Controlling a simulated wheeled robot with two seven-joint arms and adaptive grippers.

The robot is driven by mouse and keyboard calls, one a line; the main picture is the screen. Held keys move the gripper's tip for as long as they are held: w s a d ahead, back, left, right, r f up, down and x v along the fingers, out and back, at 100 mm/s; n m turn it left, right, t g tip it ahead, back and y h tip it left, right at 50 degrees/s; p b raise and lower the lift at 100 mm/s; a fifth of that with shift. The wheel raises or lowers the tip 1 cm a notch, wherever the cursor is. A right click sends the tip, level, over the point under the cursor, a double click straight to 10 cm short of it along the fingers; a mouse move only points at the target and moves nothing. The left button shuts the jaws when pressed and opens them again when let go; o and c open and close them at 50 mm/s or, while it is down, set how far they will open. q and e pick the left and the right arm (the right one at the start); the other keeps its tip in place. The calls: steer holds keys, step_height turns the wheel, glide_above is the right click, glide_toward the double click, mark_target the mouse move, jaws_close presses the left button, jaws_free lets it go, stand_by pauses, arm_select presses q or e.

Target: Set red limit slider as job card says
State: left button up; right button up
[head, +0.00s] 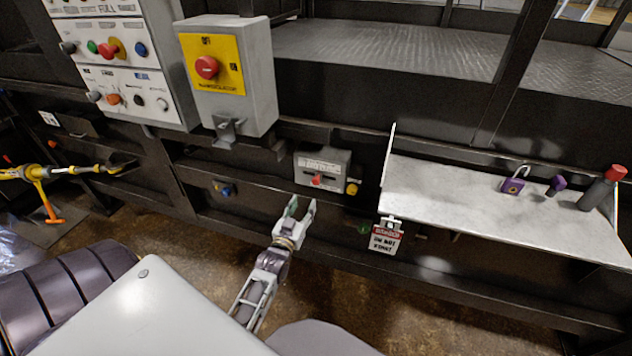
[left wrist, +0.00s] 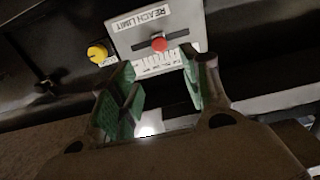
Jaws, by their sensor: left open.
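The red limit slider (head: 317,180) is a small red knob on a grey box (head: 335,160) fixed to the dark frame. In the left wrist view the red knob (left wrist: 159,44) sits over a white scale with tick marks, and the box carries a REACH LIMIT label (left wrist: 141,18). The scale's numbers are too small to read. My left gripper (head: 302,207) is open and empty, just below and in front of the box. In the left wrist view its green-padded fingers (left wrist: 160,75) point at the knob, one to each side, apparently short of it. I cannot make out a job card.
A yellow knob (head: 352,188) sits at the box's right edge. A grey switch box with a red rotary knob (head: 207,67) is above left. A shelf (head: 440,195) at right holds a purple padlock (head: 513,186); a danger tag (head: 385,239) hangs below its left end.

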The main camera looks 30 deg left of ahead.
steer(key=shift+s, duration=0.7)
arm_select(q)
steer(key=shift+w, duration=0.1)
arm_select(e)
steer(key=shift+w, duration=0.1)
arm_select(q)
glide_toward(315, 182)
steer(key=shift+w, duration=1.4)
steer(key=shift+w+a, duration=0.3)
steer(key=shift+w, duration=0.2)
steer(key=shift+w+a, duration=0.3)
steer(key=shift+w, duration=0.2)
steer(key=shift+w+a, duration=0.1)
steer(key=shift+w, duration=0.25)
steer(key=shift+x, duration=2.5)
arm_select(e)
steer(key=shift+w+a+r, duration=0.1)
steer(key=shift+w+r, duration=0.05)
steer(key=shift+w, duration=0.5)
steer(key=shift+s, duration=0.2)
